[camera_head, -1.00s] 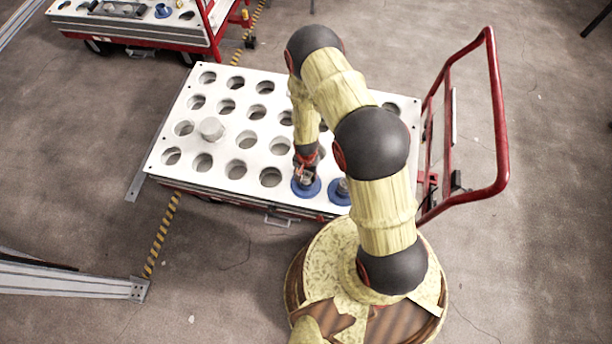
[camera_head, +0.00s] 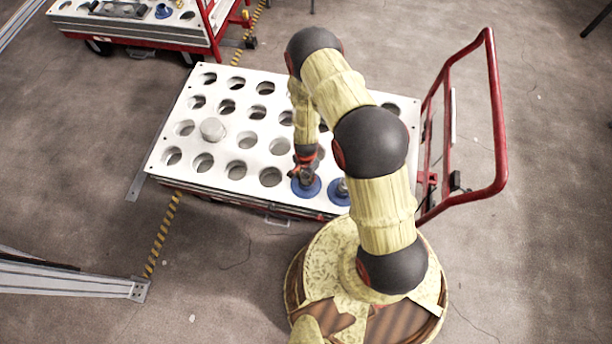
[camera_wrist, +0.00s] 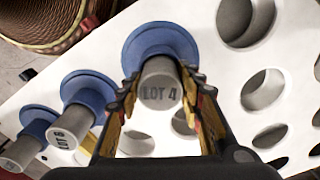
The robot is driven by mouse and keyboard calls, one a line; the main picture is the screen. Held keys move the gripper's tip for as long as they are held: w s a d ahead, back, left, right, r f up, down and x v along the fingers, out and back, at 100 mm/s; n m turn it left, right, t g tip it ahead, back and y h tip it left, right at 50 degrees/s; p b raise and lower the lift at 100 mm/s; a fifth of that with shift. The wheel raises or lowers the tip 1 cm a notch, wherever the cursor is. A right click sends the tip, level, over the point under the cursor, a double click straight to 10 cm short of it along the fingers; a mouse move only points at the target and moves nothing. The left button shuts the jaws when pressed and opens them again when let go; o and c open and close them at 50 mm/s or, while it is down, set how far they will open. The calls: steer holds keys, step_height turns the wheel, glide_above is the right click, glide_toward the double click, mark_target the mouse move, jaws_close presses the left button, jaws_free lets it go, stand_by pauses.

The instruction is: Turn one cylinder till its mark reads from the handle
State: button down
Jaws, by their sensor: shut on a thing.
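My gripper (camera_wrist: 162,86) is shut on a grey cylinder (camera_wrist: 160,92) with a blue flange (camera_wrist: 158,40); one finger lies on each side. Its mark, LOT 4, reads upright in the wrist view. In the head view, my gripper (camera_head: 305,170) is over this cylinder's blue flange (camera_head: 306,189) at the near edge of the white holed plate (camera_head: 215,178). A second cylinder, marked LOT 6 (camera_wrist: 72,122), and a third (camera_wrist: 24,150) with an unclear mark stand in a row beside it. The red cart handle (camera_head: 497,120) is at the right in the head view.
Many plate holes are empty. My arm covers the plate's right part. Another red cart (camera_head: 140,35) stands at the back left, and a metal beam (camera_head: 75,279) lies at left.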

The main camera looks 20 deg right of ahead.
steer(key=shift+m, duration=1.4)
steer(key=shift+m, duration=1.5)
steer(key=m, duration=0.3)
steer(key=shift+p, duration=0.3)
steer(key=c, duration=1.1)
jaws_free()
